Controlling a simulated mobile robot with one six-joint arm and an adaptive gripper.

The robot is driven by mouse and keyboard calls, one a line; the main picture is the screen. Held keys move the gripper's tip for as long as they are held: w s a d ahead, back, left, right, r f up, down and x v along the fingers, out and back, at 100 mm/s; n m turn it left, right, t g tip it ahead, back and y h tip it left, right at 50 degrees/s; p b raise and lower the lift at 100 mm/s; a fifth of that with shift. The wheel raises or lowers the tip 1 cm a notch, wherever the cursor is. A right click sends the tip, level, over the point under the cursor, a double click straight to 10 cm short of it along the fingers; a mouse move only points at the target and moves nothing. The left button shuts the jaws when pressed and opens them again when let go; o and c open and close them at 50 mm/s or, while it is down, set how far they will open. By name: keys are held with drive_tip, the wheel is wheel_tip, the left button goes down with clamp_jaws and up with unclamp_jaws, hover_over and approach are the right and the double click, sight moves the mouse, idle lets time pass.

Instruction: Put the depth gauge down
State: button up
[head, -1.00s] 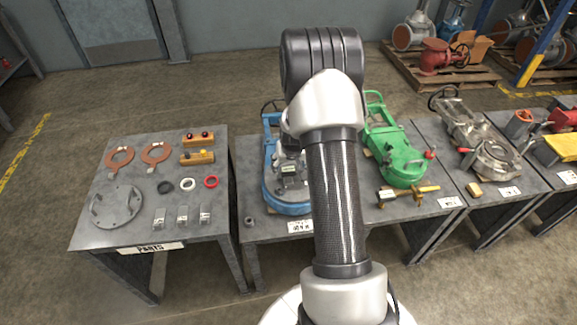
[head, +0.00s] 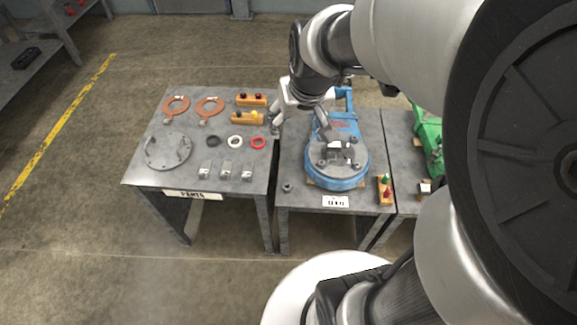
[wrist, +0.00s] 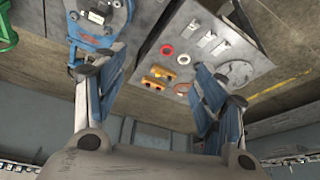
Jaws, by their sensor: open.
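My gripper (head: 300,122) is open, with its spread fingers above the gap between the parts table and the table with the blue valve. Its two fingers also show in the wrist view (wrist: 158,75), wide apart with nothing between them. I cannot pick out a depth gauge for certain. A small grey block (head: 338,151) sits on top of the blue valve body (head: 335,182); I cannot tell whether it is the gauge. The valve also shows at the top left of the wrist view (wrist: 96,42), beyond one finger.
The parts table (head: 140,171) holds copper rings (head: 176,106), wooden blocks with knobs (head: 249,118), small rings (head: 235,142), a grey disc (head: 168,151) and metal pieces (head: 226,171). A block with green and red knobs (head: 384,190) stands right of the blue valve. My arm hides the right side.

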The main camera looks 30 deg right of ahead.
drive_tip(key=s+a+r+n, duration=0.1)
drive_tip(key=s+a, duration=0.3)
drive_tip(key=s, duration=0.4)
drive_tip(key=s+a+r+n, duration=0.1)
drive_tip(key=s+a+r, duration=0.2)
drive_tip(key=s+a, duration=0.2)
drive_tip(key=s, duration=0.3)
drive_tip(key=shift+s+a+r+n+y, duration=0.15)
drive_tip(key=shift+a+r+n+y, duration=0.05)
drive_tip(key=shift+r+n+y, duration=0.2)
drive_tip(key=shift+d, duration=0.1)
